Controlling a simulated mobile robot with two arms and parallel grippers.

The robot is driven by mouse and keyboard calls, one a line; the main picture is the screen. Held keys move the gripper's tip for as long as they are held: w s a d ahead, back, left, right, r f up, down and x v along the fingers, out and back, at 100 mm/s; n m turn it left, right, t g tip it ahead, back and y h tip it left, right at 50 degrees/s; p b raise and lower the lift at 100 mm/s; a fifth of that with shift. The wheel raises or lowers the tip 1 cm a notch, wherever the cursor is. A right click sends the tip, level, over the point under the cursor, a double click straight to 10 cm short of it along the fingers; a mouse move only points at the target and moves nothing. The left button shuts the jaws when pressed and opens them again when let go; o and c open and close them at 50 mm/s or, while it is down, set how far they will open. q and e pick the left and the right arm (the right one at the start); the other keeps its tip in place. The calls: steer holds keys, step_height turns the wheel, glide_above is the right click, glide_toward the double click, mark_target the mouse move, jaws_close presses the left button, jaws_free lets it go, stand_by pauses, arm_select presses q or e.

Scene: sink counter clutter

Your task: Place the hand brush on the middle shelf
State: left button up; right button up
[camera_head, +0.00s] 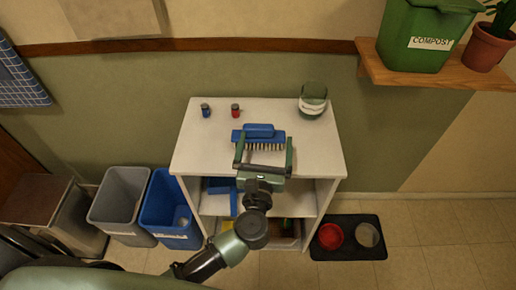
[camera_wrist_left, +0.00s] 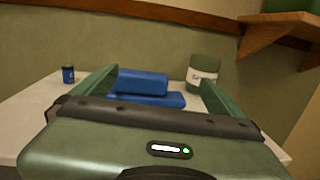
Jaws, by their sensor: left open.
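The middle shelf (camera_head: 305,203) is below the top, partly hidden by my left arm. A blue item (camera_head: 221,186) is on its left side. My right gripper is not in view.
Two small cylinders, blue (camera_head: 206,110) and red (camera_head: 235,110), and a green-and-white jar (camera_head: 312,99) stand on the top. Grey (camera_head: 119,200) and blue (camera_head: 166,205) bins stand at left. A dark mat (camera_head: 349,250) with two bowls lies at right.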

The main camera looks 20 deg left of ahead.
mark_target(258, 132)
arm_select(q)
steer(key=shift+s+a+f+n+g+y, duration=0.2)
steer(key=shift+s+a+f+n+y, duration=0.1)
steer(key=shift+a+f+y, duration=0.15)
steer(key=shift+s+a+f+n+g+y, duration=0.25)
steer(key=shift+a+f+n+y, duration=0.1)
steer(key=shift+a+f, duration=0.2)
steer(key=shift+a, duration=0.2)
steer(key=x, duration=0.2)
steer(key=p+x, duration=0.1)
steer(key=x, duration=0.1)
steer(key=p+x, duration=0.1)
steer(key=x, duration=0.1)
steer(key=shift+w+d+r, duration=0.15)
steer(key=shift+w+r, duration=0.1)
steer(key=shift+w, duration=0.15)
steer(key=shift+w+f, duration=0.15)
steer(key=shift+w, duration=0.3)
steer(key=c, duration=1.5)
